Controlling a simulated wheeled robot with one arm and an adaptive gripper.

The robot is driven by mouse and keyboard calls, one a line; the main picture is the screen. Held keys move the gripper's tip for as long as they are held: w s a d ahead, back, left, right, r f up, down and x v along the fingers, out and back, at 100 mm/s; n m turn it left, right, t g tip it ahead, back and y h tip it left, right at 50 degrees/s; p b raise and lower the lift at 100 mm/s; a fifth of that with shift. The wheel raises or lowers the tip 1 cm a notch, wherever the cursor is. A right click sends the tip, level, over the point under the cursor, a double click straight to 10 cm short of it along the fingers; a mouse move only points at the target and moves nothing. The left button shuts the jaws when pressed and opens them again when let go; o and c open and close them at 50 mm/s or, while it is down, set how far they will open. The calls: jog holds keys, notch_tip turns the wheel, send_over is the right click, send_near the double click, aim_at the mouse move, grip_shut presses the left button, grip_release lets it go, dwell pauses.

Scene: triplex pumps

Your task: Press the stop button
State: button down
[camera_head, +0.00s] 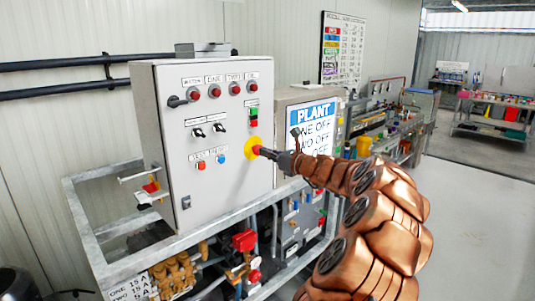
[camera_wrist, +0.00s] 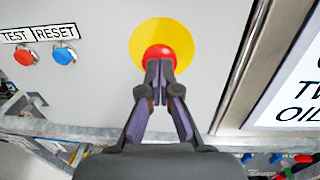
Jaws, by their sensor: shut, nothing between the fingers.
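The stop button is a red mushroom head on a yellow round plate (camera_head: 251,147), low on the right side of the grey control panel's front (camera_head: 220,130). In the wrist view the red button (camera_wrist: 157,52) sits in the middle of the yellow disc (camera_wrist: 180,38). My gripper (camera_head: 268,152) is shut and empty, and its fingertips (camera_wrist: 158,68) are in front of the button's lower part. The tips look to be at or very near the button; I cannot tell whether they touch or whether it is pressed in. My fingers hide the button's lower edge.
A red TEST button (camera_wrist: 25,55) and a blue RESET button (camera_wrist: 65,55) are left of the stop button. A galvanised frame rail (camera_wrist: 60,127) runs below the panel. A PLANT sign (camera_head: 312,125) stands on the right. Open floor (camera_head: 470,200) lies further right.

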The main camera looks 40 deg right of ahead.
jog(key=shift+w+r+p, duration=0.2)
jog(key=shift+w+p, duration=0.25)
jog(key=shift+w, duration=0.25)
jog(key=shift+a+r, duration=0.1)
jog(key=shift+s, duration=0.1)
jog(key=s+d+b, duration=0.1)
jog(key=s+b, duration=0.1)
jog(key=s, duration=1.2)
jog(key=shift+d+f, duration=0.15)
jog(key=shift+f, duration=0.15)
